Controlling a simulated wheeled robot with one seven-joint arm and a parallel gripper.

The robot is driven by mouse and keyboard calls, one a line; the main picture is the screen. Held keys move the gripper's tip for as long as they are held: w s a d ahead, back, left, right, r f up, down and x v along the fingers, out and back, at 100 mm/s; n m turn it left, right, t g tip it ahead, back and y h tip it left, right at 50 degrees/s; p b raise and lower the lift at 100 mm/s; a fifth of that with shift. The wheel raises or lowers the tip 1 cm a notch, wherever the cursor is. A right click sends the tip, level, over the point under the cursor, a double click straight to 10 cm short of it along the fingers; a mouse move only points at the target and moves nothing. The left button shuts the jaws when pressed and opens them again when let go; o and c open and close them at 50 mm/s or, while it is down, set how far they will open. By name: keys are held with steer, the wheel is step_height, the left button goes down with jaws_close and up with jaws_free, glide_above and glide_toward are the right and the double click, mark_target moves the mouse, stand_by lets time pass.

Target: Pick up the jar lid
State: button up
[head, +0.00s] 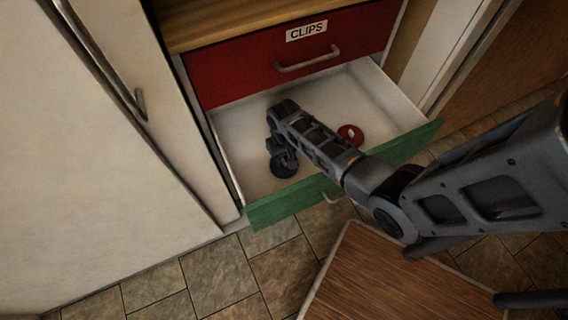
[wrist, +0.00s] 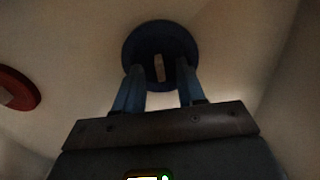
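A round dark blue lid (head: 284,169) lies on the floor of the open drawer, and in the wrist view the blue lid (wrist: 159,37) has a pale raised tab or label at its middle. A similar red lid (head: 350,134) lies apart to the right in the drawer; in the wrist view the red lid (wrist: 18,90) is at the left edge. My gripper (head: 284,153) reaches down over the blue lid. In the wrist view my gripper's fingers (wrist: 160,68) are apart, one on each side of the pale middle. Whether they touch the lid cannot be told.
The open drawer has a green front (head: 288,203) and white walls (head: 393,91). Above it is a shut red drawer (head: 240,68) labelled CLIPS (head: 307,31). A pale cabinet door (head: 80,170) stands left. A brown wooden surface (head: 375,285) is in front. My forearm crosses the drawer front.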

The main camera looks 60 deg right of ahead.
steer(key=shift+f, duration=0.4)
jaws_close()
